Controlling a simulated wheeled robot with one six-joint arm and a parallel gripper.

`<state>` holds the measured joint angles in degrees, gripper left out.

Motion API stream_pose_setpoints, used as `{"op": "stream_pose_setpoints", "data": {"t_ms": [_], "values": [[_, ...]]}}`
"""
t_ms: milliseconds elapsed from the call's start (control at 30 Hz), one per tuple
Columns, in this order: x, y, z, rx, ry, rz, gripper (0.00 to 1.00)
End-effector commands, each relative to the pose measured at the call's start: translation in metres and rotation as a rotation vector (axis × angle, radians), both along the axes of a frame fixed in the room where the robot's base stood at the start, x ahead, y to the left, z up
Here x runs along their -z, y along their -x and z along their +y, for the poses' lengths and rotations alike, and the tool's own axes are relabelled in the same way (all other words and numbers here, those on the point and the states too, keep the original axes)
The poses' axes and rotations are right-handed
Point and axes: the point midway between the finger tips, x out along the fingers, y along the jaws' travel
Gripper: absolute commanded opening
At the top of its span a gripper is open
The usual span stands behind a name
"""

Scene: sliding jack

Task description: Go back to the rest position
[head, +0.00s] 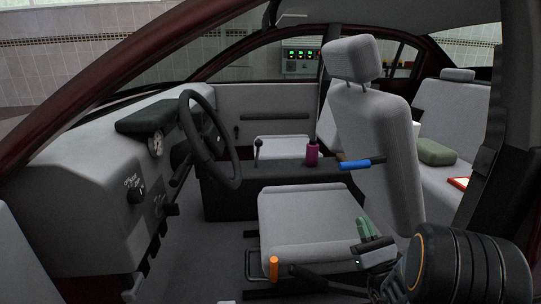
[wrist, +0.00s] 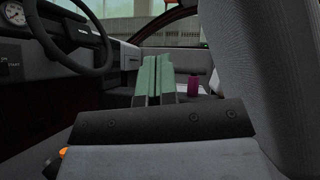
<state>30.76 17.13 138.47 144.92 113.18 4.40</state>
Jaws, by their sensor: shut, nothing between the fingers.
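My gripper (head: 367,228) shows at the lower right of the head view, beside the driver's seat cushion (head: 312,215). Its two green fingers are together with nothing between them. In the wrist view the fingers of my gripper (wrist: 153,80) stand upright in the middle and point into the car. The rest position itself is not marked in either view.
The seat back (head: 375,140) rises close by, with a blue-handled lever (head: 356,164) at its side. An orange-tipped lever (head: 273,267) stands low by the cushion. The steering wheel (head: 208,140) is at left. A magenta cylinder (head: 312,153) stands beyond the seat.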

Motion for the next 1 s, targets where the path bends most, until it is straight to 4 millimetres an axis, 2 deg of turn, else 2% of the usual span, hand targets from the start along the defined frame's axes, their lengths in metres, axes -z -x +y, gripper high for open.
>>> {"op": "stream_pose_setpoints", "data": {"t_ms": [33,167,200,333,400,467,567,700,900,1000], "values": [[-0.027,-0.001,0.017,-0.064,0.038,0.015,0.00],[-0.083,0.003,0.086,-0.318,0.226,0.101,0.00],[-0.098,0.010,0.111,-0.408,0.311,0.132,0.00],[-0.134,0.045,0.179,-0.668,0.643,0.219,0.00],[-0.148,0.069,0.203,-0.780,0.847,0.250,0.00],[-0.157,0.090,0.215,-0.858,1.035,0.267,0.00],[-0.172,0.122,0.221,-0.951,1.370,0.272,0.00],[-0.197,0.150,0.201,-0.989,1.846,0.228,0.00],[-0.245,0.155,0.158,-0.901,2.411,0.099,0.00],[-0.267,0.150,0.142,-0.837,2.605,0.031,0.00]]}}
